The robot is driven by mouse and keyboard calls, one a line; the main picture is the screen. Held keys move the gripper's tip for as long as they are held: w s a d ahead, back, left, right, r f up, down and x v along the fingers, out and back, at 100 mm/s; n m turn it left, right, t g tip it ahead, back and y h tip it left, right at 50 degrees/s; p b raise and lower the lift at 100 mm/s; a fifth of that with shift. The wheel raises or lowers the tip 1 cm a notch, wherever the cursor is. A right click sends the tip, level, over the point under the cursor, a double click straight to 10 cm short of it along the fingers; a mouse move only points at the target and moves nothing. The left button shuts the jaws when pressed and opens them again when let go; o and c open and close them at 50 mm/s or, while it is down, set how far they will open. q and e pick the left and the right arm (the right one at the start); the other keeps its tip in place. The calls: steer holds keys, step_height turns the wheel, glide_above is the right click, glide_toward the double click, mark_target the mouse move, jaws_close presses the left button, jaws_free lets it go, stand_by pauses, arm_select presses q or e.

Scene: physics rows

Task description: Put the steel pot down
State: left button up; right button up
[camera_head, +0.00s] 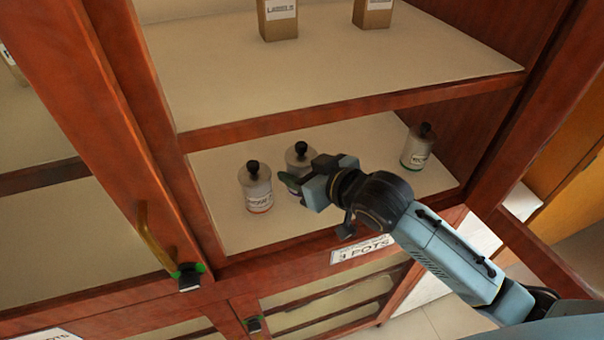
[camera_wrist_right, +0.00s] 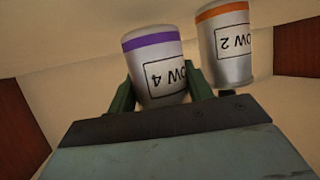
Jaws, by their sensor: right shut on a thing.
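The steel pot with a purple band, marked ROW 4, is between the fingers of my right gripper (camera_head: 297,184) in the middle shelf bay. In the wrist view the pot (camera_wrist_right: 155,62) appears upside down, with my gripper (camera_wrist_right: 162,90) shut on its sides. In the head view the gripper partly hides this pot (camera_head: 299,154), and its black knob points up. Its base is hidden, so I cannot tell whether it touches the shelf (camera_head: 350,145). My left gripper is not in view.
A steel pot with an orange band (camera_head: 257,187) stands close to the left of the held pot. A green-banded pot (camera_head: 417,147) stands at the right by the side wall. Wooden posts and a labelled front edge (camera_head: 362,250) frame the bay. Boxes (camera_head: 278,18) stand above.

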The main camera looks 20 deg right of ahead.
steer(key=shift+f, duration=0.7)
steer(key=shift+f, duration=0.15)
steer(key=o, duration=1.2)
steer(key=shift+s+d, duration=0.1)
steer(key=shift+s, duration=0.1)
steer(key=p+v, duration=0.1)
steer(key=v, duration=1)
steer(key=shift+s+d+r, duration=0.2)
steer(key=shift+s+r, duration=0.05)
steer(key=shift+s, duration=0.05)
